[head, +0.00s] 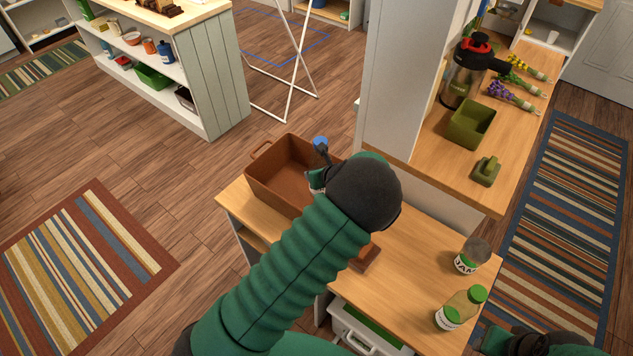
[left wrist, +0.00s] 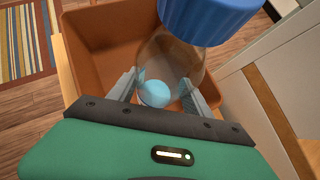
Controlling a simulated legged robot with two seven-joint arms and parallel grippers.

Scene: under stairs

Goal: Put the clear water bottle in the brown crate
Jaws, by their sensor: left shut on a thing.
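The clear water bottle (left wrist: 172,58) has a blue cap (head: 320,143) and a see-through body with a light blue patch low down. My left gripper (left wrist: 160,92) is shut on the bottle's body, one finger on each side. The brown crate (head: 270,172) stands on the wooden table, and its inside (left wrist: 105,45) shows behind the bottle in the left wrist view. The bottle is over the crate's right part; I cannot tell its height above the floor. My left arm hides the crate's near right part. Part of my right arm shows at the bottom right; its fingers cannot be made out.
On the table (head: 410,250) stand a labelled jar (head: 472,256) and a green-capped bottle (head: 461,308). A brown block (head: 365,257) lies near my arm. A white pillar (head: 402,75) and a higher counter with a green tray (head: 472,124) rise behind the table.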

